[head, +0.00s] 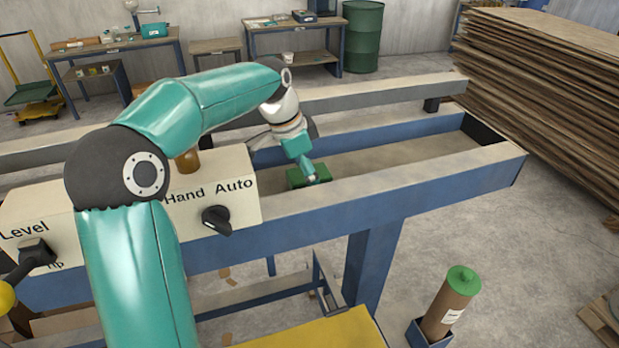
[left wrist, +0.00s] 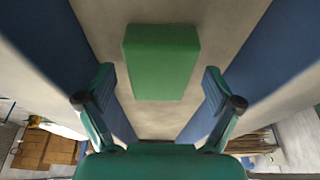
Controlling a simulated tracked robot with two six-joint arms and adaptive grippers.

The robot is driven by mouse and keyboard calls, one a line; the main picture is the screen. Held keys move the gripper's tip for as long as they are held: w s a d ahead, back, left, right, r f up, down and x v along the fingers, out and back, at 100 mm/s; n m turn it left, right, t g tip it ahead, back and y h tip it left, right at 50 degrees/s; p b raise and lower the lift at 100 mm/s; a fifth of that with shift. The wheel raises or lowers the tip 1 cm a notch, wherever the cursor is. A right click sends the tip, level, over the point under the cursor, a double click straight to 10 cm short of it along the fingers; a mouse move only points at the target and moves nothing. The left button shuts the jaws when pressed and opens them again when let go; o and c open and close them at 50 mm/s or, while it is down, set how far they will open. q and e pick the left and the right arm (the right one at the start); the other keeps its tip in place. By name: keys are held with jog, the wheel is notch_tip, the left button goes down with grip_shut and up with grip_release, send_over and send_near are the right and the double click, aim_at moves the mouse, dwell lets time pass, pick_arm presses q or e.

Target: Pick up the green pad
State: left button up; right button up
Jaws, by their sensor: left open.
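The green pad (head: 296,178) is a small block lying in the long blue-framed trough. In the left wrist view the green pad (left wrist: 161,62) lies ahead of the open fingers and roughly centred between them, with a gap on both sides. My left gripper (head: 314,179) is down at the trough, right by the pad, and partly covers it in the head view. In the left wrist view my left gripper (left wrist: 160,95) is open and holds nothing. My right gripper is not in view.
Blue trough walls (left wrist: 262,60) run along both sides of the pad. A control box (head: 215,190) with "Hand Auto" and a knob stands left of the pad. A brown cylinder with a green cap (head: 450,302) stands below. Stacked boards (head: 545,95) are at right.

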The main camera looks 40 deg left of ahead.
pick_arm(q)
jog(key=shift+f, duration=0.2)
dwell(0.4)
jog(key=c, duration=1.2)
